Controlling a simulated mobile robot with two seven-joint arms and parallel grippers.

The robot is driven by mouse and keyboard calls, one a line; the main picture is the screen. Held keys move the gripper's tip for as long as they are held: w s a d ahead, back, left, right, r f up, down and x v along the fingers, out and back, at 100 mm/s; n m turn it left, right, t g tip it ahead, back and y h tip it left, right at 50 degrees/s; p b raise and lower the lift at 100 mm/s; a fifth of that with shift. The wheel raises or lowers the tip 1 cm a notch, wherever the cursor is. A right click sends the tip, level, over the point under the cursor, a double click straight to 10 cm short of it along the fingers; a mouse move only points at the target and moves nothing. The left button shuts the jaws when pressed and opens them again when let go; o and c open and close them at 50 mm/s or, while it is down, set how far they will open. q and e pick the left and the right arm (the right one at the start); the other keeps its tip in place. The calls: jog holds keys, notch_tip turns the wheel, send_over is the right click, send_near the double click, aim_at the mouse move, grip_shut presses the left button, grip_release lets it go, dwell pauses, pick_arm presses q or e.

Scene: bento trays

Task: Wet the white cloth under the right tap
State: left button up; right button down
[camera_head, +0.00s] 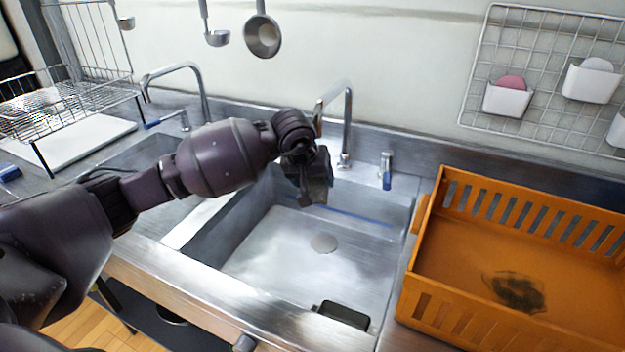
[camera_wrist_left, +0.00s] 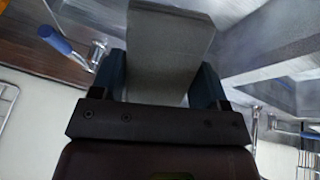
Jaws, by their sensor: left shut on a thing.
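The right tap (camera_head: 348,118) stands behind the right basin (camera_head: 382,262). Its spout end is hidden behind my left arm, and I see no running water. My left gripper (camera_head: 313,190) points down over the back of this basin, just below and in front of the tap. In the left wrist view, my left gripper (camera_wrist_left: 160,85) is shut on the white cloth (camera_wrist_left: 170,40), which looks like a flat grey piece in shade between the two fingers. I cannot make out the cloth in the head view. My right gripper is not in view.
A blue-handled valve (camera_head: 387,172) stands right of the tap; it also shows in the left wrist view (camera_wrist_left: 60,42). An orange crate (camera_head: 425,262) stands right of the sink. A wire dish rack (camera_head: 70,118) is at the left. A dark box (camera_head: 343,315) sits at the basin's front.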

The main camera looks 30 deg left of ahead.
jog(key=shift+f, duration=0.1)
pick_arm(q)
jog(key=shift+s, duration=0.15)
jog(key=shift+s+a+r+p, duration=0.15)
jog(key=shift+s+p, duration=0.6)
jog(key=shift+s, duration=1.1)
jog(key=shift+s+a+p, duration=0.1)
jog(key=shift+s+p, duration=0.4)
jog(key=shift+s, duration=1.5)
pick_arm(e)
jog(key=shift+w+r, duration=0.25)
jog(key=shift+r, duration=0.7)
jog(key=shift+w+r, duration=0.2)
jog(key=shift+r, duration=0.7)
pick_arm(q)
jog(key=s+r+p, duration=0.2)
jog(key=s+r, duration=0.1)
jog(key=s, duration=0.2)
jog(key=shift+a+r+p, duration=0.15)
jog(key=shift+r+p, duration=0.15)
jog(key=shift+r, duration=0.05)
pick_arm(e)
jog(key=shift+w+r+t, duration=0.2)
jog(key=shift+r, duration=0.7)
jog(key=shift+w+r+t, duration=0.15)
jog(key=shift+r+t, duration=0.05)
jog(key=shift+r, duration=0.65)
